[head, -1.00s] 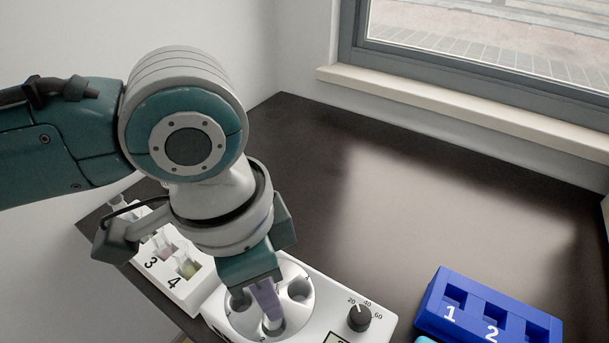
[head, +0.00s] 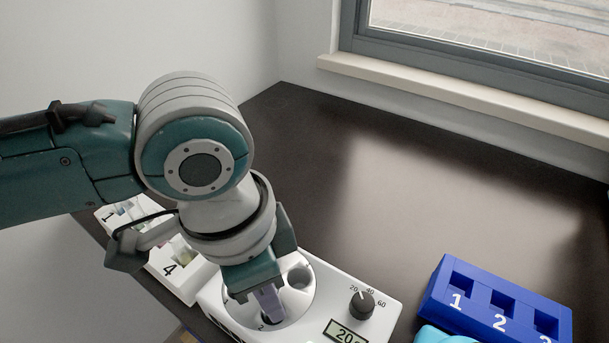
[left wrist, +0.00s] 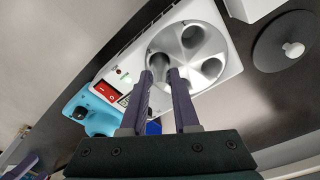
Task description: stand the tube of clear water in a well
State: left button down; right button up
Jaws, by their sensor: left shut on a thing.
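My left gripper (head: 270,312) points down over the round well plate of a white machine (head: 330,285). In the left wrist view its two purple fingers (left wrist: 161,78) are shut on a clear tube (left wrist: 158,68), seen as a pale grey cylinder between the fingertips. The tube is at one well of the plate; I cannot tell how deep it sits. In the head view the fingers hide it. Other wells, such as this one (left wrist: 211,68), look empty.
The machine has a black knob (head: 362,305) and a display (head: 345,333). A white numbered rack (head: 165,268) with tubes stands to its left, partly behind my arm. A blue numbered rack (head: 480,325) is at right, beside a light-blue object (head: 440,336).

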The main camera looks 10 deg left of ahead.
pick_arm(q)
jog(key=shift+f, duration=0.15)
jog(key=c, duration=0.6)
grip_release()
notch_tip(320, 180, up, 7)
jog(key=p, duration=0.8)
jog(key=shift+p, duration=0.3)
